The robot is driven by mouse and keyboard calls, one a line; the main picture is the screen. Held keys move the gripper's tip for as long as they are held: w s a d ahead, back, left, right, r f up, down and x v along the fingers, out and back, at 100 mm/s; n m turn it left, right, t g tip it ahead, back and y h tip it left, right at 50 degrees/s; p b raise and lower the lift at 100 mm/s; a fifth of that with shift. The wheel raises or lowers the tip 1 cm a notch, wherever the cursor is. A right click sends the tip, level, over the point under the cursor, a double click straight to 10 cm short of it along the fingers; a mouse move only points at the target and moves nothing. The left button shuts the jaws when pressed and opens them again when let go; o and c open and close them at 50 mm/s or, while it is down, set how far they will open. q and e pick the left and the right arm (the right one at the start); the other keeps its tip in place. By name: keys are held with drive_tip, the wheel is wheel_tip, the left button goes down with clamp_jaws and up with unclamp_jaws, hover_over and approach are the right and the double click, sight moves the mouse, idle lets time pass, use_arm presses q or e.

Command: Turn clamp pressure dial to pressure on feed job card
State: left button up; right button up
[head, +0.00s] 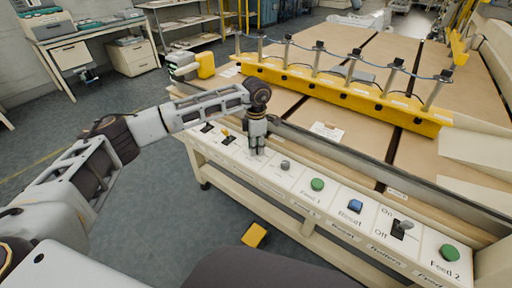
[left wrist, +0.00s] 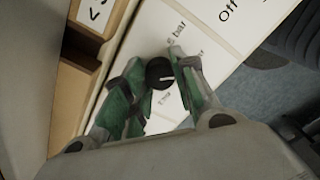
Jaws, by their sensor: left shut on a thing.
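My left gripper (head: 257,150) points down onto the white control panel (head: 300,181) along the machine's front edge. In the left wrist view its two green-padded fingers (left wrist: 163,88) are shut on a small black round dial (left wrist: 159,72) with a pale pointer line. The dial is hidden behind the gripper in the head view. The lettering "bar" (left wrist: 179,32) shows beside it; other scale marks are partly covered and unreadable. A white card (head: 327,131) lies on the machine's bed behind the panel, its print too small to read. My right gripper is not in view.
Right of the gripper on the panel are a grey knob (head: 285,165), a green Feed 1 button (head: 317,184), a blue Reset button (head: 355,206), a toggle switch (head: 404,226) and a green Feed 2 button (head: 449,252). A yellow clamp bar (head: 345,94) crosses the bed behind.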

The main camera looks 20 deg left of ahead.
use_arm(q)
drive_tip(key=shift+m, duration=0.8)
drive_tip(key=m+b, duration=0.1)
drive_tip(key=m, duration=0.2)
drive_tip(key=shift+m, duration=1.2)
drive_tip(key=shift+r+m, duration=0.1)
drive_tip(key=shift+m, duration=0.3)
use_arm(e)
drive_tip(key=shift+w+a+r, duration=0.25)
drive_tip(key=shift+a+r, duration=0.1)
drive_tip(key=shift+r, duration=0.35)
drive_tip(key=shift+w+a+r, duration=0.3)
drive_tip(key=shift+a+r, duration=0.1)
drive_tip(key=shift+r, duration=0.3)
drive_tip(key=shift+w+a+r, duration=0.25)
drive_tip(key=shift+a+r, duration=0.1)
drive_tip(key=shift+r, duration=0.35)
use_arm(q)
drive_tip(key=o, duration=1.1)
drive_tip(key=shift+c, duration=0.2)
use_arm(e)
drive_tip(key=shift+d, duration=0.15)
